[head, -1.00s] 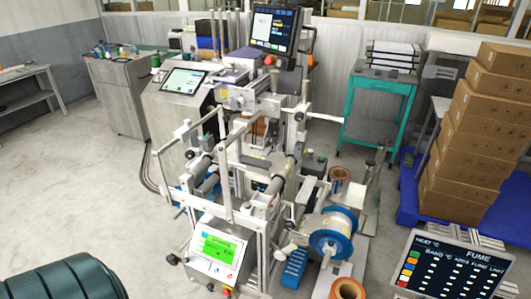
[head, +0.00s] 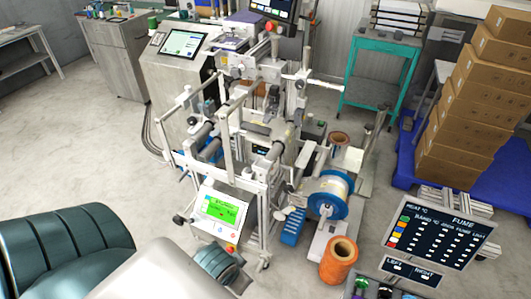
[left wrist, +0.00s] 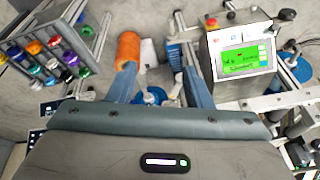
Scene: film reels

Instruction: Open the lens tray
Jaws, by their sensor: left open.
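I cannot make out a lens tray in either view. The film machine (head: 268,135) stands in the middle of the head view, with a small control box with a green screen (head: 222,212) low at its front. That box shows at the upper right of the left wrist view (left wrist: 242,58). My left gripper (left wrist: 160,78) has its two fingers spread, with nothing held between them. In the head view my left arm comes in at the bottom left, in front of the machine. My right gripper is in neither view.
An orange roll (head: 340,260) and a blue-flanged reel (head: 329,194) sit at the machine's right. A dark display panel (head: 438,232) is at lower right. A rack of coloured rolls (left wrist: 52,55) shows in the wrist view. Stacked cartons (head: 470,115) stand right. The left floor is clear.

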